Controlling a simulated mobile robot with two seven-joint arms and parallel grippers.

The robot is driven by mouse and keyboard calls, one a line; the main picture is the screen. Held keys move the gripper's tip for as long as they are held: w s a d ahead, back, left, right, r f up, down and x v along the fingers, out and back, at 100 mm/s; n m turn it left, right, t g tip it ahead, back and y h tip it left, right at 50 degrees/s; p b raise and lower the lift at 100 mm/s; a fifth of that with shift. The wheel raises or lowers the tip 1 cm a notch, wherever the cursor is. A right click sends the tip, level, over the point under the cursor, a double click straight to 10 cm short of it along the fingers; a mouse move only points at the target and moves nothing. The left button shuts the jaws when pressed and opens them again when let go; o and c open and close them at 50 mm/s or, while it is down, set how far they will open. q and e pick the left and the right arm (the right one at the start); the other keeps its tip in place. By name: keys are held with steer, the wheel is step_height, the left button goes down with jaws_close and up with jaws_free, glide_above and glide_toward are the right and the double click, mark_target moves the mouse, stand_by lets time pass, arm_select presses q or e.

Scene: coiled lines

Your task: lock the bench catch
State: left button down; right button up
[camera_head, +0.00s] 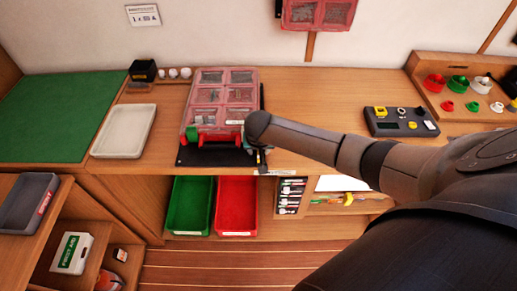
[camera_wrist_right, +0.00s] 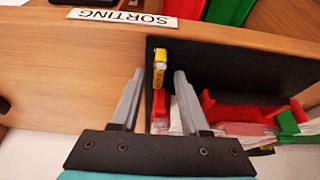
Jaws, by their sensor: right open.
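A small catch with a yellow tip (camera_wrist_right: 159,72) sits at the left edge of a black base plate (camera_wrist_right: 225,62) in the right wrist view. It also shows as a small yellow mark (camera_head: 258,157) at the plate's front right corner in the head view. My right gripper (camera_wrist_right: 158,76) is open, with one finger on each side of the catch in the picture. I cannot tell whether either finger touches it, or whether the catch is locked. In the head view my right forearm and wrist hide part of that area. My left gripper is not in view.
A red case with clear compartments (camera_head: 215,90) stands on the plate, with a red and green handle (camera_head: 215,138) in front. A pale tray (camera_head: 124,131) lies to the left. Green (camera_head: 189,205) and red (camera_head: 237,205) bins sit below. A black device (camera_head: 400,122) is to the right.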

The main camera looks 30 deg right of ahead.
steer(key=shift+s, duration=0.1)
steer(key=p+v, duration=0.3)
steer(key=v, duration=1.2)
steer(key=shift+a, duration=0.1)
